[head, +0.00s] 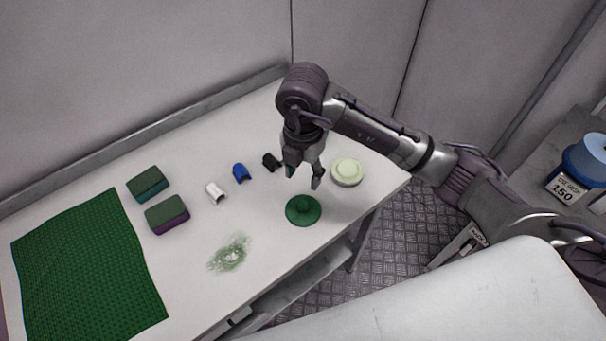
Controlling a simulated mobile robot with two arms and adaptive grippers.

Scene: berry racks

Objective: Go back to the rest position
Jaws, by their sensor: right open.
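My right gripper (304,177) is open and empty. Its arm comes in from the right and the fingers point down above the white table (205,265). The fingertips are just above and behind a round green piece with a raised middle (303,210) in this view; I see a gap between them. A round pale green-topped piece (347,172) stands to the right of the fingers. My left gripper does not show.
A small black piece (271,162), a blue piece (241,173) and a white piece (215,194) lie left of the gripper. Two sponges (148,183) (167,214), a green mat (85,275) and a green smear (230,254) are further left. A blue-lidded container (585,165) stands at right.

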